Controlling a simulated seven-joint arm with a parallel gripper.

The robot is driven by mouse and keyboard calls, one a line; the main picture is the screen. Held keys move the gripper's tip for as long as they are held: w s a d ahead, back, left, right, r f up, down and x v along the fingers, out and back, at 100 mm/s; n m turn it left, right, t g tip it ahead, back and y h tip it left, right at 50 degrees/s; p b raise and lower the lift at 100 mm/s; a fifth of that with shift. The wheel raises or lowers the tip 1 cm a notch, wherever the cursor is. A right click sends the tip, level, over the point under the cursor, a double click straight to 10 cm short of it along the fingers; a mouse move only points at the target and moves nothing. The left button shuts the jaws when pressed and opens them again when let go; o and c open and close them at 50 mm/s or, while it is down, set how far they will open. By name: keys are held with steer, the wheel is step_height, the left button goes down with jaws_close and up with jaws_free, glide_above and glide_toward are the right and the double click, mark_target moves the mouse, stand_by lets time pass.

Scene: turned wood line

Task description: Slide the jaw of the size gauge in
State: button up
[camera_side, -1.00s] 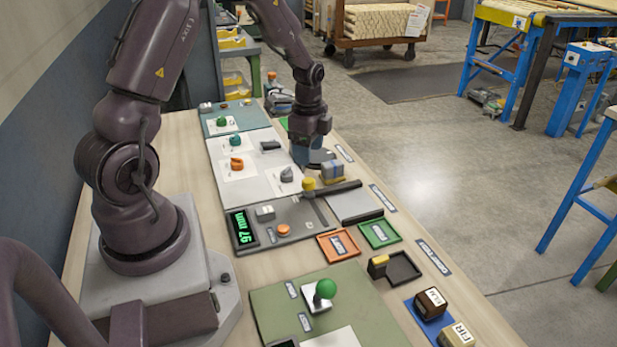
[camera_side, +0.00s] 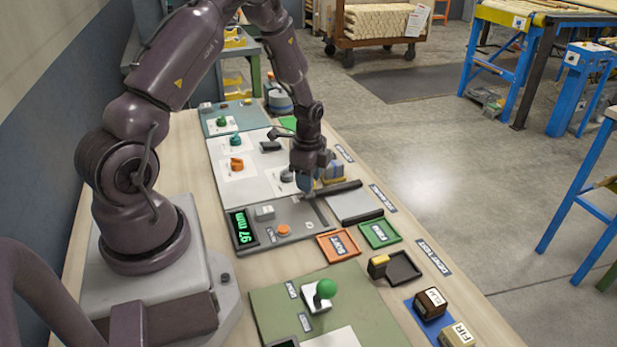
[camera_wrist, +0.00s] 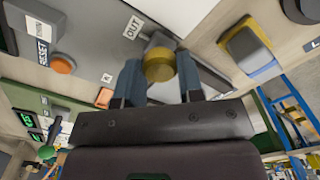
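The size gauge (camera_side: 290,238) is a grey panel with a green display (camera_side: 242,228) reading 97 mm and an orange reset button (camera_side: 283,230). A dark jaw bar (camera_side: 340,187) extends right from its sliding end. My gripper (camera_side: 308,190) is down at that end and hides the jaw's yellow knob in the side view. In the wrist view the yellow knob (camera_wrist: 160,66) lies between the two blue fingers of my gripper (camera_wrist: 160,82), beside the OUT label (camera_wrist: 133,27). The fingers are apart, one on each side; contact with the knob is not clear.
A grey, blue and yellow block (camera_side: 335,171) stands close behind the jaw bar. A second dark bar (camera_side: 362,216) lies across a pale plate (camera_side: 348,204) from it. Orange (camera_side: 338,246) and green (camera_side: 380,234) trays sit in front, near the bench edge.

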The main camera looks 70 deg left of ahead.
jaws_close()
steer(key=d, duration=1)
steer(key=shift+d, duration=0.1)
steer(key=o, duration=0.8)
jaws_free()
steer(key=shift+c, duration=0.2)
steer(key=shift+r, duration=0.55)
step_height(320, 180, up, 12)
